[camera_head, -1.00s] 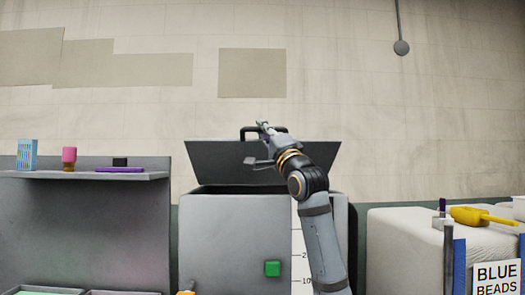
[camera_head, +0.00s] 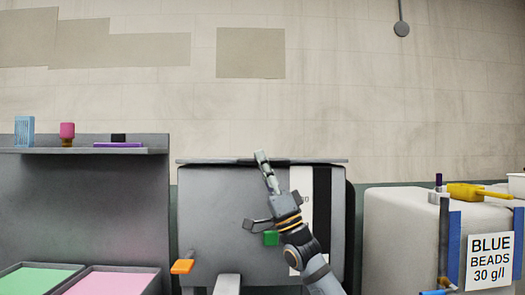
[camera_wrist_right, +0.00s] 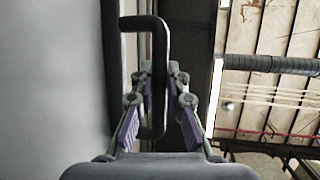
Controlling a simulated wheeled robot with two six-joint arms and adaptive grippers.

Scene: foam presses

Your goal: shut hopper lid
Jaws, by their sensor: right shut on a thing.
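The hopper (camera_head: 220,215) is the grey box in the middle of the head view. Its lid (camera_head: 315,161) now shows as a thin, nearly level edge along the hopper's top. I cannot tell whether it rests fully flush. My right gripper (camera_head: 263,160) reaches up across the hopper's front to the lid's front edge. In the right wrist view, my right gripper (camera_wrist_right: 160,78) has its fingers on both sides of the black lid handle (camera_wrist_right: 158,35) and is shut on it. My left gripper is out of view.
A green button (camera_head: 271,238) is on the hopper's front, partly beside my right arm. An orange knob (camera_head: 182,266) stands at lower left. A shelf (camera_head: 60,150) with small items is at left. A white block with a yellow scoop (camera_head: 470,191) and a BLUE BEADS sign (camera_head: 490,259) are at right.

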